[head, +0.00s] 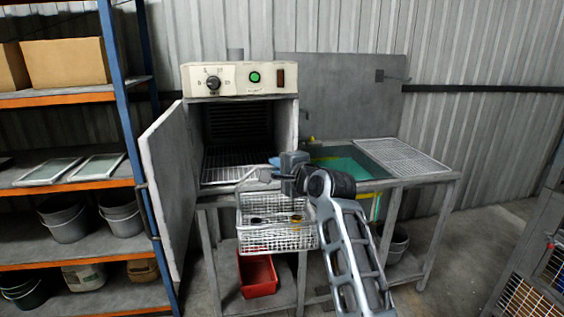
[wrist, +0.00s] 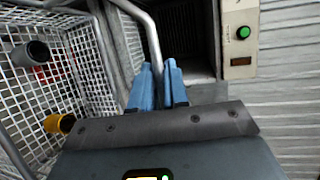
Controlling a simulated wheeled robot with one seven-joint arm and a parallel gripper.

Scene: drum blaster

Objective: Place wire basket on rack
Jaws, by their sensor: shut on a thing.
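The white wire basket (head: 277,239) hangs below my gripper (head: 272,165), in front of the open cabinet and its bench. My gripper's blue fingers (wrist: 158,80) are shut on the grey handle bar (wrist: 150,38) of the basket. The basket (wrist: 95,75) holds a dark grey cylindrical part (wrist: 30,55) and a yellow-orange part (wrist: 60,123). A wire rack (head: 228,175) lies on the floor of the open cabinet (head: 244,80). Another white wire rack (head: 402,157) lies flat on the bench at the right, and it is empty. My arm hides part of the bench front.
The cabinet door (head: 170,185) stands open to the left. A basin with green liquid (head: 352,165) lies between cabinet and right-hand rack. A red bin (head: 258,276) sits below the bench. Shelving with a blue post (head: 125,120) stands at the left.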

